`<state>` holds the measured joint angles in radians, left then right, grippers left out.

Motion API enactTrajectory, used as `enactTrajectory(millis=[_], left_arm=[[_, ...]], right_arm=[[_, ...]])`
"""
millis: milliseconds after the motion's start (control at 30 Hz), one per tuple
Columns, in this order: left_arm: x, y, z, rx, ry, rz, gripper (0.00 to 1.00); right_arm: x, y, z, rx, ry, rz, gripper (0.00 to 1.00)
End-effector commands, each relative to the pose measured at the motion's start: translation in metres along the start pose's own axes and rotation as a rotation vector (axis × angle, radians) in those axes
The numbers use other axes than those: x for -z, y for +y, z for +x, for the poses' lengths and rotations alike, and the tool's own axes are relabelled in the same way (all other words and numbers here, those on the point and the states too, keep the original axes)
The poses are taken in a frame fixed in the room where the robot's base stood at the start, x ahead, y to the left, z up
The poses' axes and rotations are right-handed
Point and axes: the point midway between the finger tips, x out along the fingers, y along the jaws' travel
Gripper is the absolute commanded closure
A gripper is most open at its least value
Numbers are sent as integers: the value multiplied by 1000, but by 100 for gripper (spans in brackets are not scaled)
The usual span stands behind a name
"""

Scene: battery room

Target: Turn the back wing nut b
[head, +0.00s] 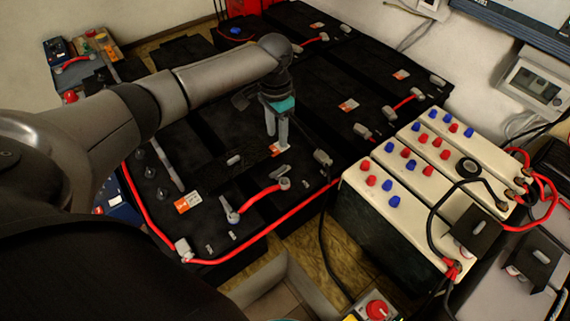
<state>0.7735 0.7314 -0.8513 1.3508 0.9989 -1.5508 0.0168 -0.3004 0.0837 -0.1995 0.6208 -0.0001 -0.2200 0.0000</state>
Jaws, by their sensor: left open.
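My left gripper (277,138) points down over the black batteries near the middle of the head view. Its two grey fingers are apart with nothing seen between them. The fingertips are close to an orange-and-white label (276,150); I cannot tell whether they touch anything. Small grey terminal fittings stand on the batteries, one (323,157) to the right of the gripper and one (285,183) below it at the end of a short red cable (260,194). They are too small to tell which is back wing nut b. My right gripper is not in view.
Cream-topped batteries (415,178) with red and blue caps stand at the right. A long red cable (262,246) runs along the front of the black batteries. A grey meter (535,82) hangs on the wall. A red knob (377,309) is at the bottom.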

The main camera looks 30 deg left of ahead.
Motion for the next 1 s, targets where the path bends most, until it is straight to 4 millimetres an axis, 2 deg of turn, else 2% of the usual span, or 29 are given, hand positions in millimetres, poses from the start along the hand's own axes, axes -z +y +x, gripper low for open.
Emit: enactTrajectory(millis=[167, 267, 700, 833, 1000], left_arm=[[-1, -2, 9, 0, -8, -5, 55], [-1, -2, 25, -1, -8, -5, 55], [-1, -2, 119, -1, -5, -4, 55], [0, -2, 137, 0, -4, -4, 55], [-1, -2, 148, 1, -3, -3, 55]], right_arm=[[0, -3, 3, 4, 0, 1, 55], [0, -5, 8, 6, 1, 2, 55], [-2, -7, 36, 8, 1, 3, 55], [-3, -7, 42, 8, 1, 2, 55], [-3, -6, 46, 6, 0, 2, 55]])
